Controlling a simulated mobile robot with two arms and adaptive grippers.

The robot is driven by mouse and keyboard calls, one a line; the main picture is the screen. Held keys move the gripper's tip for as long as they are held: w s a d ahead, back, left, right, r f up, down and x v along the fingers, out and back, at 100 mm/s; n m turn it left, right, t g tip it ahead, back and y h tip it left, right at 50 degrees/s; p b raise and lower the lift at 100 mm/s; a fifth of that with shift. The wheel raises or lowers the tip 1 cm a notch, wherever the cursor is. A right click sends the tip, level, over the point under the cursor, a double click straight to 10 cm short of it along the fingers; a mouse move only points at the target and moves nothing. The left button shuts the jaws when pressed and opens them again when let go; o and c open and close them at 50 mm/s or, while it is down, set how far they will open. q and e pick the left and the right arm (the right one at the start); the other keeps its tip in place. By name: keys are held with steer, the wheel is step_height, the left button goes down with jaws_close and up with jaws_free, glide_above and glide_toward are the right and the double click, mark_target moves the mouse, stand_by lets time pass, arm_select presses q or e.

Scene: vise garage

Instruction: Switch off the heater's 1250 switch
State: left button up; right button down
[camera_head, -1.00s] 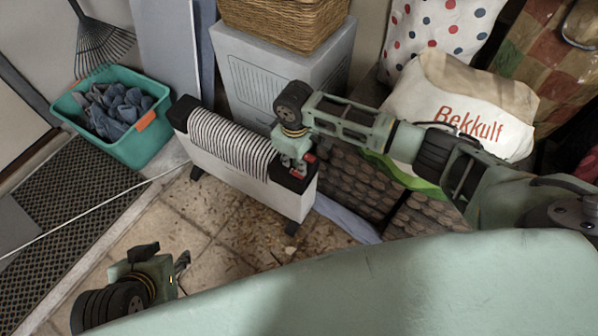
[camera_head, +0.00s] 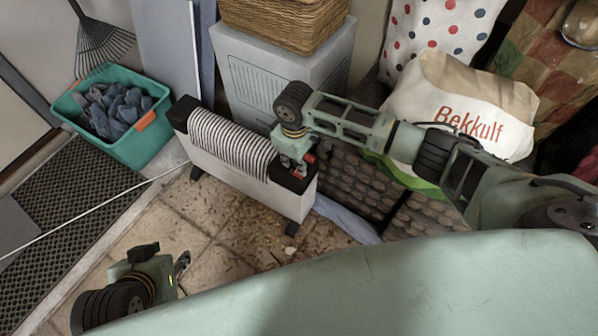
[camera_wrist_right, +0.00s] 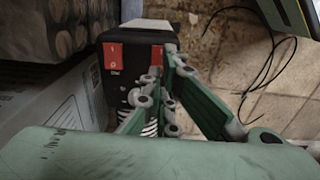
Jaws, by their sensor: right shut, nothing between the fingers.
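The heater (camera_head: 238,172) is a white box with a ribbed top and black ends, standing on the tiled floor. In the right wrist view its black end panel (camera_wrist_right: 125,90) carries two red rocker switches, a left one (camera_wrist_right: 115,56) and a right one (camera_wrist_right: 157,55). The small labels under them are too blurred to read. My right gripper (camera_wrist_right: 162,78) is shut and empty, its tips at the lower part of the right switch and partly covering it; I cannot tell if they touch. In the head view this gripper (camera_head: 289,174) is over the heater's near end. My left gripper (camera_head: 182,264) is low at the left, away from the heater.
A teal bin (camera_head: 135,145) with blue cloths stands left of the heater. A grey box (camera_head: 275,75) with a wicker basket (camera_head: 285,22) is behind it. Bags, one marked Bekkulf (camera_head: 463,108), stand at the right. A white cord (camera_head: 95,207) crosses the floor.

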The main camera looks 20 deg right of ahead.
mark_target(296, 172)
arm_select(q)
steer(key=shift+w+d+r+t+b, duration=0.2)
steer(key=shift+w+r+t, duration=0.1)
steer(key=shift+w, duration=0.3)
steer(key=shift+w+d+r+t+b, duration=0.1)
steer(key=shift+w+d+r+t, duration=0.15)
steer(key=shift+w, duration=0.35)
arm_select(e)
steer(key=shift+f, duration=0.75)
arm_select(q)
steer(key=shift+w+d+r+t+h, duration=0.15)
steer(key=shift+w+r+t, duration=0.1)
steer(key=shift+w, duration=0.2)
steer(key=shift+w+d+r+t+h, duration=0.15)
steer(key=shift+w+r+t, duration=0.1)
steer(key=shift+w, duration=0.15)
arm_select(e)
steer(key=shift+f, duration=0.4)
